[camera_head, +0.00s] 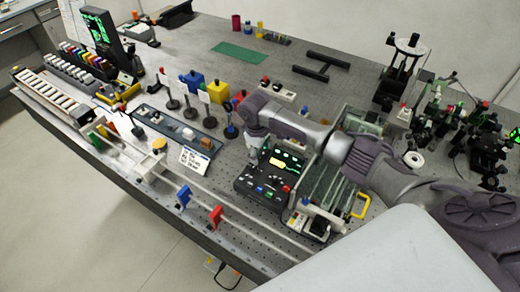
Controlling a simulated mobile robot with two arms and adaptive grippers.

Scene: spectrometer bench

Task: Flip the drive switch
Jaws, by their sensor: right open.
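My right arm reaches in from the right across the bench. Its gripper (255,151) points down at the upper left edge of a black control box (248,187). The gripper is open, and its fingertips are small and partly merge with the box behind them. I cannot tell whether they touch the box. The box has a lit green and orange display panel on its sloped face and a row of small coloured controls on its lower front. The drive switch cannot be singled out at this size. My left gripper is not in view.
A silver-framed unit with a yellow handle (361,206) stands right of the box. A green mat (240,52) lies behind.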

